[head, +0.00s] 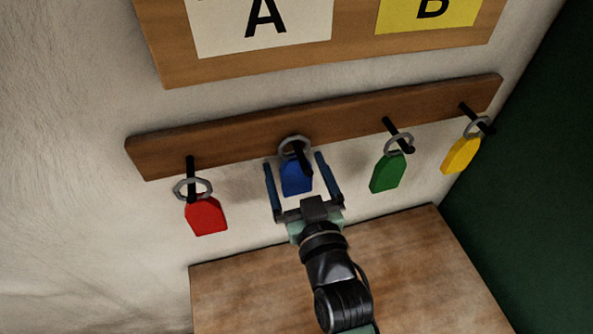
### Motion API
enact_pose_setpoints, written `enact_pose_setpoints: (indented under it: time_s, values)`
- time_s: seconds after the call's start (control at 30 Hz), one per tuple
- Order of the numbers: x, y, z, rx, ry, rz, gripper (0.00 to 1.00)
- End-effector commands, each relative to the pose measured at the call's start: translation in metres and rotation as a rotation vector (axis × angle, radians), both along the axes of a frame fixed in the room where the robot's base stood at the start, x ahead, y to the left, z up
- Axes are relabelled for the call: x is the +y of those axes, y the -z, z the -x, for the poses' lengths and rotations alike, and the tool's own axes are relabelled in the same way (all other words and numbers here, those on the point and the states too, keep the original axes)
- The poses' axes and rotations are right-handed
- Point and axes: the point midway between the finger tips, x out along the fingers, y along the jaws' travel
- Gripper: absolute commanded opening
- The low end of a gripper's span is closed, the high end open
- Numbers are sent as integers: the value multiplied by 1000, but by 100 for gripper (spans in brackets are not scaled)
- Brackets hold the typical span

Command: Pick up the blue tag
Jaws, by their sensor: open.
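The blue tag (296,178) hangs by a grey ring (289,143) from a black peg on a wooden rail, second from the left. My gripper (294,160) is open, with one finger to the left of the tag and one to the right. Gaps show between the fingers and the tag in this view. Whether the fingers are level with the tag in depth, I cannot tell. The lower end of the tag is near my gripper's palm.
The wooden rail (240,136) also bears a red tag (206,215) to the left, and a green tag (387,172) and a yellow tag (461,155) to the right. A wooden surface (240,290) lies below. A board with A and B signs (350,45) is above.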

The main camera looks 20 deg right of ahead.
Motion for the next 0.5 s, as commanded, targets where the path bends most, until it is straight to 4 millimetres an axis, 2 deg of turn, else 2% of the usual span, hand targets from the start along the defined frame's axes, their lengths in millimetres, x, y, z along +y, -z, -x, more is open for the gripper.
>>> enact_pose_setpoints:
  time_s: [0.17,0.5]
  values:
    - [0,0,0,0,0,0,100]
    - [0,0,0,0,0,0,39]
